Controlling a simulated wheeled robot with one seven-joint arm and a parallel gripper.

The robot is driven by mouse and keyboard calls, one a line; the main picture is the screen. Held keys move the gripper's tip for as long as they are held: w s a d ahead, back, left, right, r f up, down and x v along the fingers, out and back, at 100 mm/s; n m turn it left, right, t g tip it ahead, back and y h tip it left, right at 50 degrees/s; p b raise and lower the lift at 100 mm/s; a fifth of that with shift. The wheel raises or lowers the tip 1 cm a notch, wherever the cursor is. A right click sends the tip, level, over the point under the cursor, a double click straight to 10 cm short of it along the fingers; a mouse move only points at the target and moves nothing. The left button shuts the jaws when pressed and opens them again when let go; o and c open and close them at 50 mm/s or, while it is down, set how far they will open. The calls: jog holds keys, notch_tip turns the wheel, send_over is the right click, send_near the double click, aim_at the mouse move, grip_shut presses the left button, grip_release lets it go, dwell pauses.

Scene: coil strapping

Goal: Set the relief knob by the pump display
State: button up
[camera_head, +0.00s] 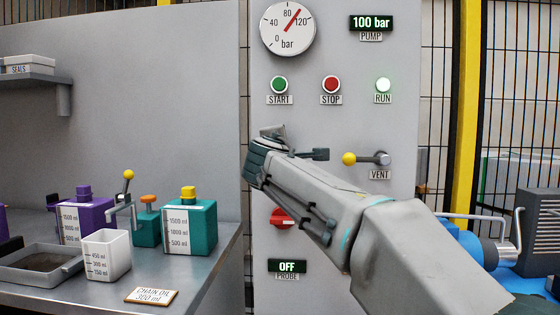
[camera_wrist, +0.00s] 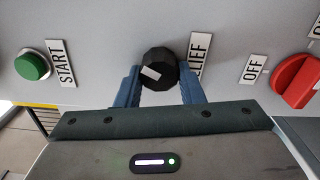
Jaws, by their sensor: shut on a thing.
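The relief knob (camera_wrist: 158,68) is black and faceted with a white pointer mark, and its label is partly hidden in the wrist view. My gripper (camera_wrist: 160,88) has its two blue fingers on either side of the knob, shut on it. In the head view my arm covers the knob and the fingers. The pump display (camera_head: 371,23) reads 100 bar in green at the top right of the panel. The round gauge (camera_head: 288,28) has a red needle between 80 and 120. The RUN lamp (camera_head: 383,84) is lit green.
The green START button (camera_head: 279,84), red STOP button (camera_head: 331,85) and yellow-tipped VENT lever (camera_head: 349,159) are near my arm. A red switch (camera_head: 281,218) and the probe display (camera_head: 287,266), reading OFF, sit below. A bench with containers (camera_head: 190,228) stands at left.

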jog(key=shift+f+m+b, duration=0.1)
jog(key=shift+m+b, duration=0.2)
jog(key=shift+m, duration=0.2)
jog(key=o, duration=1)
jog(key=s, duration=1.3)
jog(key=shift+s+a+b, duration=0.25)
jog(key=shift+s+b, duration=0.05)
jog(key=shift+s, duration=0.1)
jog(key=shift+d, duration=0.1)
